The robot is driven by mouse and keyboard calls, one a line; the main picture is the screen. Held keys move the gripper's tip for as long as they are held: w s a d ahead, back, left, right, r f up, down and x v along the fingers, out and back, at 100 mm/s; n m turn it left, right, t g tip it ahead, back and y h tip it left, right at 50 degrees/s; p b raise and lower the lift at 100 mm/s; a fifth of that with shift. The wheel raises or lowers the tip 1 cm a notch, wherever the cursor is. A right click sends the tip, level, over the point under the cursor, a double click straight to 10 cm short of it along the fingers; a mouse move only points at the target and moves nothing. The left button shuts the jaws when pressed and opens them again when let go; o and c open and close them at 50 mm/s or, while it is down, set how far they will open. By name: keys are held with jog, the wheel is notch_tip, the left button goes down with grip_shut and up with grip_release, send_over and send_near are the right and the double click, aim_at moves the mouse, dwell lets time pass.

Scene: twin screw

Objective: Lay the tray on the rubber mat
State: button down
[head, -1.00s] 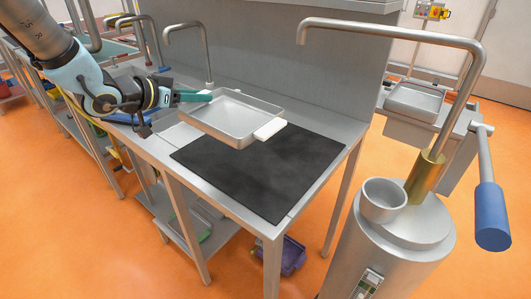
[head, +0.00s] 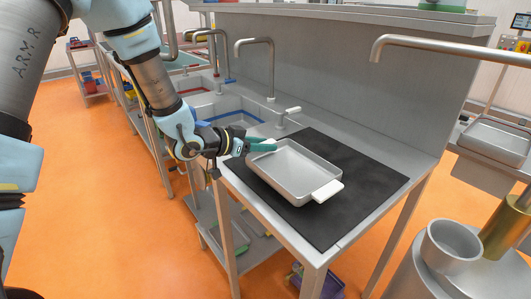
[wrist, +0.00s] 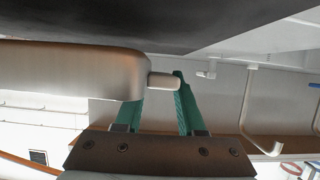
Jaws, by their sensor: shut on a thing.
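The tray (head: 292,168) is a shallow grey metal pan with a white handle at each end. It lies level over the black rubber mat (head: 379,182), within its outline, and very close to it. I cannot tell whether it touches. My gripper (head: 257,147), with green fingers, is shut on the tray's far-left handle (head: 264,147). The other handle (head: 327,190) points toward the near right. In the wrist view the tray's side (wrist: 75,70) shows at left, with its handle (wrist: 163,80) between my fingertips (wrist: 160,95) and the dark mat (wrist: 130,25) along the top.
The mat lies on a steel counter (head: 337,248) with a tall back panel (head: 340,75). Sinks and taps (head: 255,43) stand behind my gripper. The mat's right part is bare.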

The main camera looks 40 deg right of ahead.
jog(key=shift+f, duration=1.45)
jog(key=c, duration=0.5)
grip_release()
